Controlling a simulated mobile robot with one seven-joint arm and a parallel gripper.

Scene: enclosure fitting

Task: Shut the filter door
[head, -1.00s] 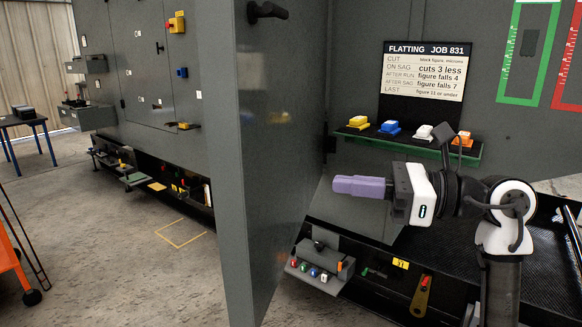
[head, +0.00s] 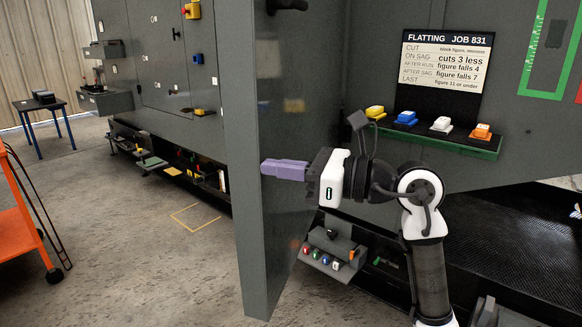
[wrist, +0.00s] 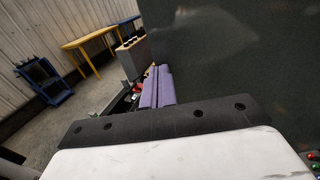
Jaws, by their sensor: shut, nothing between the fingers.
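The filter door looks to be the tall grey panel (head: 282,230) standing swung open in the middle of the head view, with a black handle (head: 287,5) near its top. My gripper (head: 264,168), with purple fingers, is shut and empty. Its fingertips overlap the door's face close to its free edge; I cannot tell whether they touch. In the wrist view the fingers (wrist: 156,88) point away beside a large dark grey surface (wrist: 240,60), probably the same door.
A green-edged shelf (head: 440,143) holds yellow, blue, white and orange blocks under a job sign (head: 445,62). Below is a small rack with coloured knobs (head: 325,250). An orange cart (head: 30,220) and a blue-legged table (head: 45,106) stand left. The floor left of the door is open.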

